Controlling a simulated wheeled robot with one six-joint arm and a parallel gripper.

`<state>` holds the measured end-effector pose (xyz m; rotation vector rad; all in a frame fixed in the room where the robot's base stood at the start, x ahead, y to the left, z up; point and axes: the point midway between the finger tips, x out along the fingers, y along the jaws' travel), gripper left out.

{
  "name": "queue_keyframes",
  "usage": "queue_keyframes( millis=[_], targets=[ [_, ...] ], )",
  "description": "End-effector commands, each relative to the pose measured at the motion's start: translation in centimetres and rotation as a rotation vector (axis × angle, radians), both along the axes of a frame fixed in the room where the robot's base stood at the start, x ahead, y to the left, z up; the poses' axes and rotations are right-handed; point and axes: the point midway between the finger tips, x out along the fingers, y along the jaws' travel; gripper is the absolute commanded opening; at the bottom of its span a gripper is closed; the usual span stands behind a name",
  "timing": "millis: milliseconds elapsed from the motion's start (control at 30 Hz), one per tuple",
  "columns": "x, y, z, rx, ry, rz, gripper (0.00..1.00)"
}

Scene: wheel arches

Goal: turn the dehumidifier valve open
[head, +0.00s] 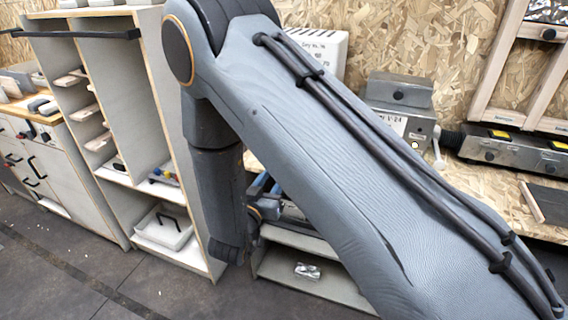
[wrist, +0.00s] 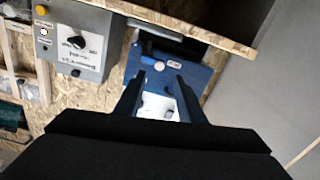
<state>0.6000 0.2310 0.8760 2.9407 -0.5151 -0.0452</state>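I cannot pick out the dehumidifier valve with certainty. In the head view a white vented box (head: 325,44) with small lettering stands against the chipboard wall, partly behind my arm. A grey metal unit (head: 400,92) with a label stands to its right, with a pale lever-like part (head: 437,152) at its side. In the wrist view a grey box (wrist: 93,22) has a black rotary knob (wrist: 77,42) and upside-down lettering. My gripper (wrist: 160,77) is open, its two dark fingers apart, with a blue object (wrist: 192,72) behind them. In the head view the fingers are hidden.
A shelf unit (head: 122,85) with trays and a drawer cabinet (head: 35,165) stand at the left. A lower shelf (head: 325,282) holds a small shiny item. A grey device (head: 510,150) sits on the right bench. A chipboard edge (wrist: 185,25) lies close above the blue object.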

Motion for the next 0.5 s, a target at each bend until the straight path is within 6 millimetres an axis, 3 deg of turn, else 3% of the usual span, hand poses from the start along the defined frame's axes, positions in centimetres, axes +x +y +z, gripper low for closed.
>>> queue_keyframes(
  millis=[500],
  targets=[
    [6.3,-2.4,0.2,0.001,-0.004,-0.003,0.36]
  ],
)
